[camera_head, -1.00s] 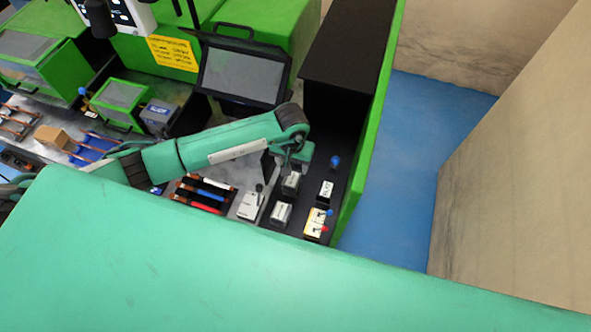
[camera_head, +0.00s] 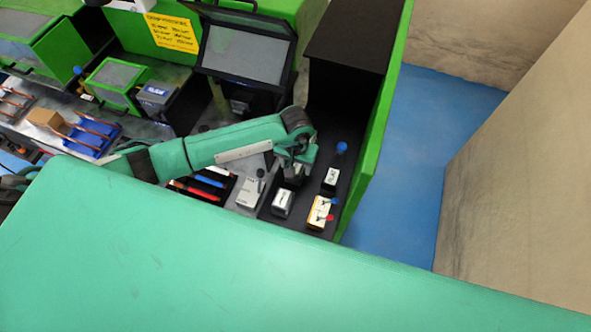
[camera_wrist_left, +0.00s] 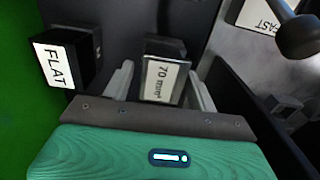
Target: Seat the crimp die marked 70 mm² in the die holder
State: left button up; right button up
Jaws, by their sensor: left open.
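In the head view my left gripper (camera_head: 294,174) is over the dark tray at the right, and the arm and gripper hide most of this die. I cannot make out the die holder for certain in either view. My right gripper is not in view.
A dark block marked FLAT (camera_wrist_left: 66,62) stands close left of the gripper in the wrist view. Another pale-topped block (camera_head: 282,202) stands nearby. A green wall (camera_head: 377,130) borders the right.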

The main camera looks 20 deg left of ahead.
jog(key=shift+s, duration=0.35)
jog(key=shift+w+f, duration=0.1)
pick_arm(q)
jog(key=shift+b, duration=0.35)
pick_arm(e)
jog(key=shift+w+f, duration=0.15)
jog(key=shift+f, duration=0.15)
pick_arm(q)
jog(key=c, duration=0.9)
jog(key=shift+r, duration=0.1)
jog(key=shift+r, duration=0.1)
jog(key=shift+r, duration=0.75)
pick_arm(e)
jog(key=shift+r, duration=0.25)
pick_arm(q)
jog(key=shift+r+p, duration=0.3)
jog(key=shift+r, duration=0.05)
